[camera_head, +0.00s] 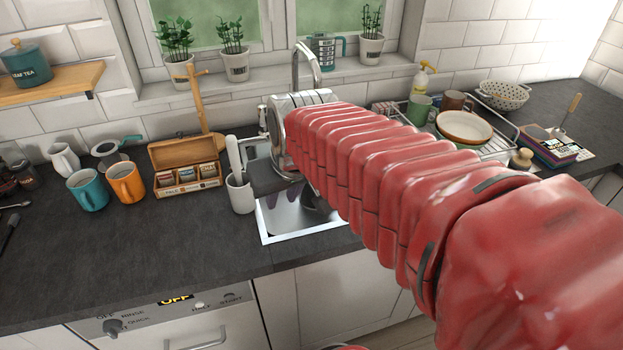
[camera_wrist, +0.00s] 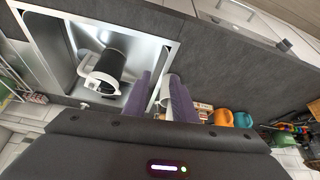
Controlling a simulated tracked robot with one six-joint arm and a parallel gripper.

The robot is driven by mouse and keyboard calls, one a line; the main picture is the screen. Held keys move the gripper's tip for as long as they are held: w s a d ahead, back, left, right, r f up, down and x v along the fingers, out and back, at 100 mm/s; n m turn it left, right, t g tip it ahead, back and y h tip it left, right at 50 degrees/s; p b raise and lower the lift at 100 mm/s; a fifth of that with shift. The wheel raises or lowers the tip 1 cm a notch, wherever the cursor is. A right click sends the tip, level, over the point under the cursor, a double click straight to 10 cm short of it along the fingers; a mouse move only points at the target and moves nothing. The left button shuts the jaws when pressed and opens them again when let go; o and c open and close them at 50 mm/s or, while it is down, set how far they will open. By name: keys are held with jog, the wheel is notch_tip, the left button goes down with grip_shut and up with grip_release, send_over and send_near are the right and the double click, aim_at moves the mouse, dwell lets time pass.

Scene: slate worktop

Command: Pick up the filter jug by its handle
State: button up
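A jug with a dark cylindrical body and a white handle, which looks like the filter jug (camera_wrist: 118,68), stands in the steel sink (camera_wrist: 176,50) in the wrist view. In the head view, only a dark part of it (camera_head: 314,199) shows inside the sink; my arm and gripper hide the rest. My gripper (camera_wrist: 163,84) has two purple fingers with a gap between them, and nothing is held. In the head view my gripper (camera_head: 284,198) hangs over the left part of the sink. In the wrist view the jug is left of the fingers, apart from them.
A white utensil pot (camera_head: 240,194) stands close to the left sink edge. A tap (camera_head: 305,65) rises behind. Orange (camera_head: 127,182) and teal (camera_head: 87,189) mugs and a wooden tea box (camera_head: 187,172) are left. A drying rack with dishes (camera_head: 464,127) is right.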

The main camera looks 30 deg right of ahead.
jog(key=w+d+f+m, duration=0.2)
jog(key=w+d+f, duration=0.3)
jog(key=d, duration=0.8)
jog(key=w+d+f+m+g+h, duration=0.1)
jog(key=w+d+f, duration=0.4)
jog(key=d, duration=0.9)
jog(key=shift+w+d+f+m, duration=0.2)
jog(key=shift+w+d+m, duration=0.1)
jog(key=shift+w+m, duration=0.15)
jog(key=x, duration=0.8)
jog(key=shift+f, duration=0.3)
jog(key=shift+d, duration=0.15)
jog(key=shift+x, duration=2.65)
jog(key=shift+d+r, duration=0.1)
jog(key=shift+d, duration=0.05)
jog(key=shift+c, duration=0.5)
